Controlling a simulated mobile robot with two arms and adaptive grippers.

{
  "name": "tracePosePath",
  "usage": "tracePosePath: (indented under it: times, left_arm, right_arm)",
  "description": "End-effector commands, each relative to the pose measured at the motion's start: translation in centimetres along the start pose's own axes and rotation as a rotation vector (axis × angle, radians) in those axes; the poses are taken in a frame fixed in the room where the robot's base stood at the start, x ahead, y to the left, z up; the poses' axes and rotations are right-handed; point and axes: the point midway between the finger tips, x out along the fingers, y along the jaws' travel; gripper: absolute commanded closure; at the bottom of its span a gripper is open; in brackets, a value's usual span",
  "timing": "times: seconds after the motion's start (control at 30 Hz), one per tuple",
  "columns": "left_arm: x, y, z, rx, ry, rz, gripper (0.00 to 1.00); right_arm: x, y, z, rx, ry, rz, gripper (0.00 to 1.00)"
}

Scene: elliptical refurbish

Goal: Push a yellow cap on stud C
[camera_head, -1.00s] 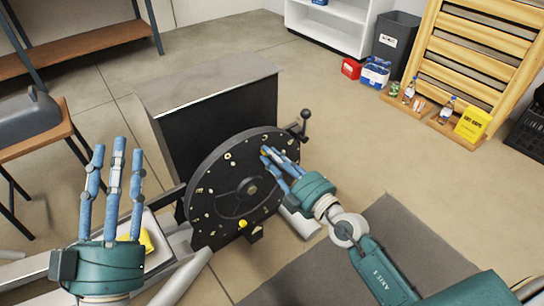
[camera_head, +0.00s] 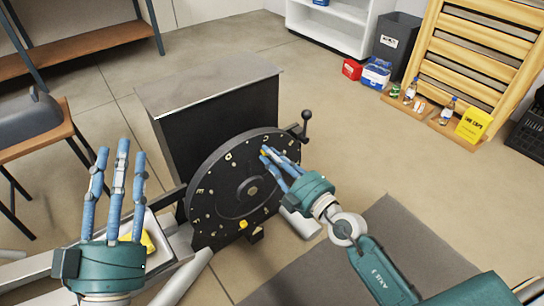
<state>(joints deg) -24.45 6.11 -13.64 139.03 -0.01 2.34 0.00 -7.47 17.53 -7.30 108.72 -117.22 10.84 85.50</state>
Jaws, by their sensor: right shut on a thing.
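A round black disc (camera_head: 236,196) with pale letters and studs around its face stands upright in front of a dark box. My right gripper (camera_head: 267,155) is at the disc's upper right, by the letter C, shut on a small yellow cap (camera_head: 264,153) that shows only partly between the blue fingertips. The stud there is hidden by the fingers. Another yellow cap (camera_head: 243,224) sits at the disc's lower edge. My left gripper (camera_head: 122,165) is open and empty, fingers pointing up, left of the disc. Behind it, yellow pieces (camera_head: 148,241) lie in a pale tray (camera_head: 160,258).
A crank handle (camera_head: 305,122) sticks out at the disc's upper right. The dark box (camera_head: 220,110) stands behind the disc. A wooden table (camera_head: 40,137) is at the left. A yellow box (camera_head: 473,125), bottles and a bin (camera_head: 395,45) are at the back right. The floor between is clear.

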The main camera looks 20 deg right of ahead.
Motion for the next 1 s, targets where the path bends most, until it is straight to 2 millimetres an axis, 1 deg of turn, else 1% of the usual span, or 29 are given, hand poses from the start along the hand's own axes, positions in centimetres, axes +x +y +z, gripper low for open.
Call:
tracePosePath:
  times: [0.7, 0.73, 0.83, 1.0]
  left_arm:
    - [-0.11, -0.12, 0.8, 0.001, -0.036, -0.003, 0.6]
    - [-0.11, -0.12, 0.81, 0.001, -0.036, -0.003, 0.6]
    - [-0.11, -0.13, 0.8, 0.001, -0.036, -0.003, 0.6]
    - [-0.11, -0.13, 0.79, 0.001, -0.036, -0.003, 0.6]
  right_arm:
    - [0.41, 0.0, -0.02, 0.001, 0.001, 0.0, 0.89]
    - [0.41, 0.0, -0.02, 0.001, 0.001, 0.0, 0.81]
    - [0.41, 0.01, -0.02, 0.001, 0.001, 0.0, 0.61]
    - [0.4, 0.01, -0.01, 0.001, 0.0, 0.0, 0.61]
